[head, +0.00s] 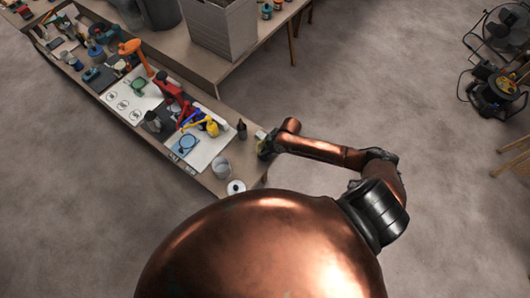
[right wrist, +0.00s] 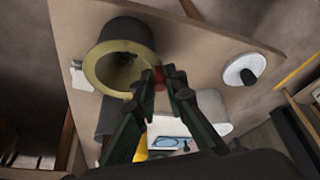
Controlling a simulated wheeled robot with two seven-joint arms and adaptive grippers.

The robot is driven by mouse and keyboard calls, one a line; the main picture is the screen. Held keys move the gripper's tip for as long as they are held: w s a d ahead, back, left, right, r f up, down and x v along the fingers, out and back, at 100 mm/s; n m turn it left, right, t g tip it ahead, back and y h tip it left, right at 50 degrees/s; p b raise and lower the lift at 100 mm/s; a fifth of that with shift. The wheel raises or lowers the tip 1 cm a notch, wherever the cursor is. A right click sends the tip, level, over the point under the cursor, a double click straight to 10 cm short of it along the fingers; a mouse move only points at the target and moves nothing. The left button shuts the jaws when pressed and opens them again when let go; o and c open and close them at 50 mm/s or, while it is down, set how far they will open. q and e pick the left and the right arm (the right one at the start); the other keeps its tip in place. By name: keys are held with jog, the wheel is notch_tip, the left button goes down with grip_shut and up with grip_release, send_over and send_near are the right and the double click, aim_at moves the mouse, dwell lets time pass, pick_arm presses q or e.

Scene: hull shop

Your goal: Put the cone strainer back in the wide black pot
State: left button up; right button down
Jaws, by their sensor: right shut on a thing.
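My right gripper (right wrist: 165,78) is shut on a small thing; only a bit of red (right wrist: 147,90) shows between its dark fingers. Beside the fingertips is a dark round vessel with a cream rim and inside (right wrist: 105,70); I cannot tell whether the fingers touch it. In the head view my right gripper (head: 267,147) is at the right end of the long bench, small and partly hidden by my arm. I cannot make out the cone strainer for certain. A large dark round container (head: 152,12) at the top may be the wide black pot. My left gripper is not in view.
The bench (head: 218,188) carries a pale bucket (head: 221,168), a white disc with a dark centre (head: 236,188), a dark bottle (head: 242,130) and several tools. A grey crate (head: 225,32) stands on the table behind. Open floor lies to the right.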

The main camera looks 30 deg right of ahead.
jog(key=c, duration=1.9)
grip_release()
jog(key=shift+o, duration=0.3)
jog(key=o, duration=0.4)
jog(key=shift+o, duration=0.2)
jog(key=shift+r, duration=0.1)
jog(key=shift+r+p, duration=3.45)
jog(key=shift+p, duration=0.1)
jog(key=shift+a, duration=0.1)
